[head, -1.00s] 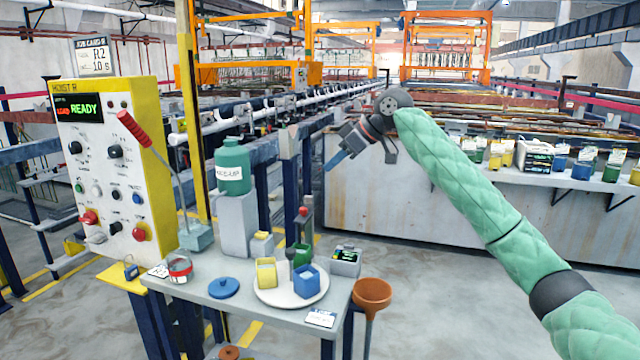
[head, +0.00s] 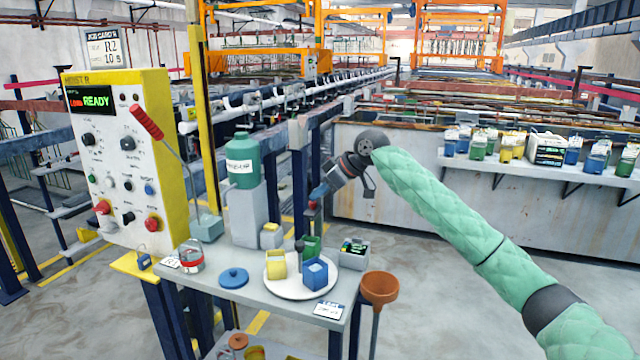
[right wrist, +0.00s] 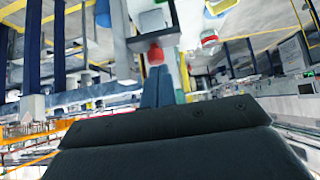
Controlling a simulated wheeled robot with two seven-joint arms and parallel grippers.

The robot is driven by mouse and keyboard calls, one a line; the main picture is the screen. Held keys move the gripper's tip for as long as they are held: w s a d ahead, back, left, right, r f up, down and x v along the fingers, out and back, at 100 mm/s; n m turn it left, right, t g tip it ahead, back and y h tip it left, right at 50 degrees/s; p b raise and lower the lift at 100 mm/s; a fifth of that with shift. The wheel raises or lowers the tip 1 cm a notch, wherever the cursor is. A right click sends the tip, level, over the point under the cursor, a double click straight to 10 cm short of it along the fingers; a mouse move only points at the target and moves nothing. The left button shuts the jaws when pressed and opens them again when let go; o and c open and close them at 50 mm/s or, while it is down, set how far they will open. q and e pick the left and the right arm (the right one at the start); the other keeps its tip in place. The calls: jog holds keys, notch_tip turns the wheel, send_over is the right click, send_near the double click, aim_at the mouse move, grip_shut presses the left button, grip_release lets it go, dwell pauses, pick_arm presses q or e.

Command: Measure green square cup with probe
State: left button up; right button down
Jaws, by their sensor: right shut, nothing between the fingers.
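The green square cup (head: 312,244) stands on a round white plate (head: 274,287), behind a blue square cup (head: 316,273) and right of a yellow one (head: 276,264). A dark round-topped stem (head: 299,246) partly covers the green cup. A grey post with a red knob (head: 312,204) stands behind the plate; I cannot tell which of these is the probe. My right gripper (head: 319,193) is shut and empty, its blue tips close to the red knob. In the right wrist view the knob (right wrist: 155,54) lies just beyond the fingertips (right wrist: 157,88); contact is unclear. My left gripper is out of view.
A small meter box (head: 354,254) sits right of the plate. A blue lid (head: 233,277), a glass jar (head: 191,256) and a teal bottle (head: 242,162) on a block stand to the left. An orange funnel (head: 379,288) is at the table's right edge.

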aim_at(318, 211)
dwell(0.3)
notch_tip(318, 211, down, 5)
jog(key=shift+f+p, duration=0.2)
jog(key=shift+p, duration=0.25)
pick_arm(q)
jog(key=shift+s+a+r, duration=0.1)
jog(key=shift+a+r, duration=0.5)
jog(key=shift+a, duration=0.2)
pick_arm(e)
jog(key=shift+f, duration=0.55)
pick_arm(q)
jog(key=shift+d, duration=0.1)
pick_arm(e)
jog(key=shift+s+f, duration=0.1)
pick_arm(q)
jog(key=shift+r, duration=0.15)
